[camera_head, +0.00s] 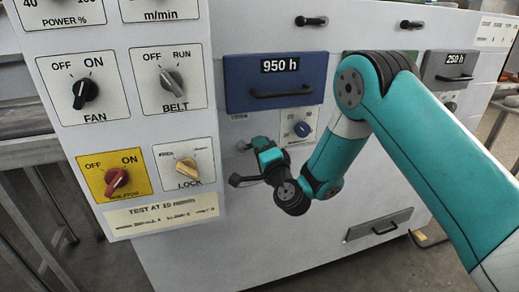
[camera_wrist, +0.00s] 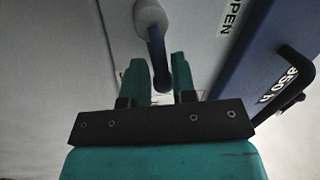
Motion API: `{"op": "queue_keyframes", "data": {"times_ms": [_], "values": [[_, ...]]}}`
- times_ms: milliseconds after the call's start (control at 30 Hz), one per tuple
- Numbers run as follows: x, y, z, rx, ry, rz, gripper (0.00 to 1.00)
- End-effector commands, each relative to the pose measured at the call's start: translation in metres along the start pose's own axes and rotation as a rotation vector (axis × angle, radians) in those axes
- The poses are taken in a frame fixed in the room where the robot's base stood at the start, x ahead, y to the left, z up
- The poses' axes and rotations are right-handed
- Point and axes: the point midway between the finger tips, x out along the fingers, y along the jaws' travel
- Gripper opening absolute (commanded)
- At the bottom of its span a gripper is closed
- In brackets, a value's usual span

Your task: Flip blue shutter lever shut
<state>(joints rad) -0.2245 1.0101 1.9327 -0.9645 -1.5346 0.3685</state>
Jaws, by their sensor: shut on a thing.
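The blue shutter lever (camera_wrist: 158,60) shows in the wrist view as a short blue bar hanging from a pale round hub (camera_wrist: 150,14) on the white machine front. My gripper (camera_wrist: 162,82) has one teal finger on each side of the bar's lower end and is shut on it. An "OPEN" label (camera_wrist: 231,17) is right of the hub. In the head view my gripper (camera_head: 256,146) is at the machine front, below the left part of the blue drawer (camera_head: 275,80). My wrist largely hides the lever there.
The blue drawer's black handle (camera_wrist: 296,66) sticks out to the right in the wrist view. A small dial (camera_head: 302,129) is right of my gripper. A knob panel (camera_head: 115,110) stands to the left, with a LOCK knob (camera_head: 187,168). A low drawer (camera_head: 379,225) is below right.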

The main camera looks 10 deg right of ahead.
Motion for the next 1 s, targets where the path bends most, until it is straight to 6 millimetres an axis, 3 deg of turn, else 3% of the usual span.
{"op": "queue_keyframes", "data": {"times_ms": [400,1000], "values": [[-0.0009,0.0077,0.0001,0.206,0.046,-0.014,0.00],[-0.0015,0.0102,-0.0003,0.241,0.054,-0.014,0.00]]}}
